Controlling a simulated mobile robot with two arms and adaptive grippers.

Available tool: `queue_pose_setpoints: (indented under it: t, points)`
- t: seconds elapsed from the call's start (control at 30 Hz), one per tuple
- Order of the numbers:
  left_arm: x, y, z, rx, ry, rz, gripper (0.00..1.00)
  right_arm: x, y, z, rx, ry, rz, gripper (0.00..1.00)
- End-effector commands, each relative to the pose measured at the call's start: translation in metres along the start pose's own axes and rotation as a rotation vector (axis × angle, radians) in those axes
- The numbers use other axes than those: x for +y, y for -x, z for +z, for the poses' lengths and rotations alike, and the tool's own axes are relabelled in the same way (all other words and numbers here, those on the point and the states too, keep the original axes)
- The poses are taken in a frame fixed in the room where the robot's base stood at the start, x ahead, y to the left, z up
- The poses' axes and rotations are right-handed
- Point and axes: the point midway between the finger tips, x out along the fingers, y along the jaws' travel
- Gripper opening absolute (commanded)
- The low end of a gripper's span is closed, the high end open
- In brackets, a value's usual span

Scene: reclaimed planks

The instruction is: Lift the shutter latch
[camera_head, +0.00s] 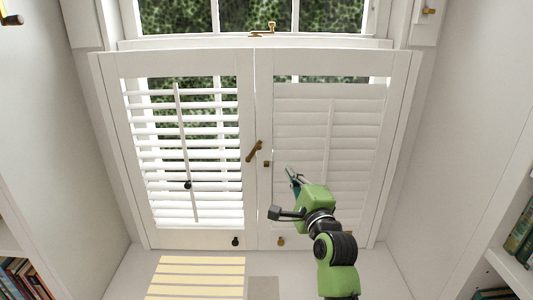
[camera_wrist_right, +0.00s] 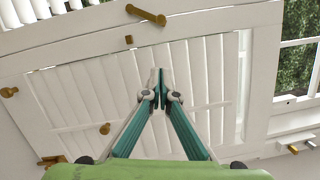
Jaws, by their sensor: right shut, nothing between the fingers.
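The brass shutter latch (camera_head: 255,151) is a short bar at the meeting edges of two white shutter panels. It stands steeply tilted, its upper end leaning right. A small brass catch (camera_head: 267,163) sits just right of and below it, apart from the bar. In the right wrist view the latch (camera_wrist_right: 146,15) and catch (camera_wrist_right: 129,39) show near the top. My right gripper (camera_head: 291,173) is in front of the right panel, right of and below the latch. Its teal fingers (camera_wrist_right: 160,76) are shut and empty, apart from the latch. My left gripper is not in view.
The left shutter panel (camera_head: 249,200) has open slats with a dark knob (camera_head: 187,184) on its tilt rod. The right panel's slats (camera_head: 350,130) are closed. Small knobs (camera_head: 235,241) sit on the bottom rails. Bookshelves (camera_head: 513,262) stand at both sides.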

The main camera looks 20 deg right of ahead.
Motion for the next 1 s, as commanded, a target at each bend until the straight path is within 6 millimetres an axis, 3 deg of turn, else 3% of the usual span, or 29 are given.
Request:
queue_pose_setpoints:
  t: [0.57, 0.73, 1.0]
  points:
    - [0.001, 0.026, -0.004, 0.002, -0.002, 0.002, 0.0, 0.0, -0.093, 0.0, 0.0, 0.008, 0.006, 0.0]
    - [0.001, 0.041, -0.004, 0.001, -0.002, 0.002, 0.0, -0.001, -0.098, 0.028, -0.001, 0.004, 0.005, 0.0]
    - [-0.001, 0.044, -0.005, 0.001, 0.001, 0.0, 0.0, 0.003, -0.101, 0.039, 0.0, 0.006, 0.005, 0.0]
